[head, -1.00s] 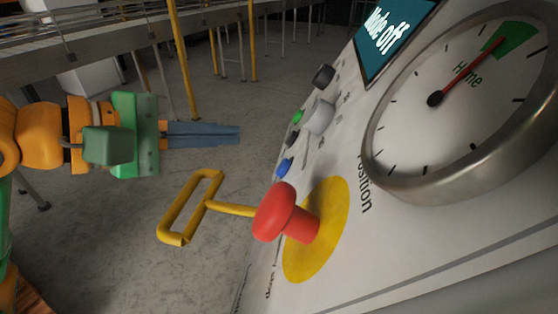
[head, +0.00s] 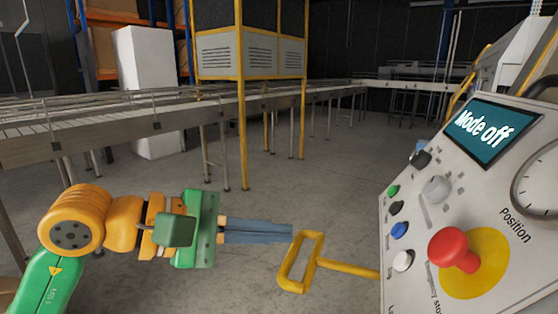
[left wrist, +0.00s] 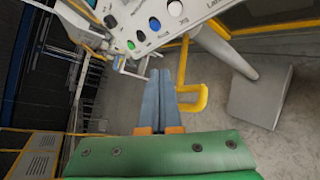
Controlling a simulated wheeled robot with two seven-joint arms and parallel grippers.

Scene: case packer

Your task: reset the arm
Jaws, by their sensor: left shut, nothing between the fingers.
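My left gripper (head: 290,233) is shut and empty, its blue-grey fingers together. In the head view its tips are just left of the yellow handle (head: 288,275) beside the control panel; I cannot tell whether they touch. In the left wrist view the fingers (left wrist: 160,78) point toward the panel (left wrist: 130,15), with the yellow handle (left wrist: 200,100) to their right. My right gripper is not in view.
The control panel (head: 405,290) at right carries a screen reading "Mode off" (head: 490,133), a red mushroom button (head: 450,248), several small buttons and a dial (head: 540,185). A conveyor (head: 110,132) crosses behind. A white cabinet (head: 150,75) stands at back left. Grey floor lies between.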

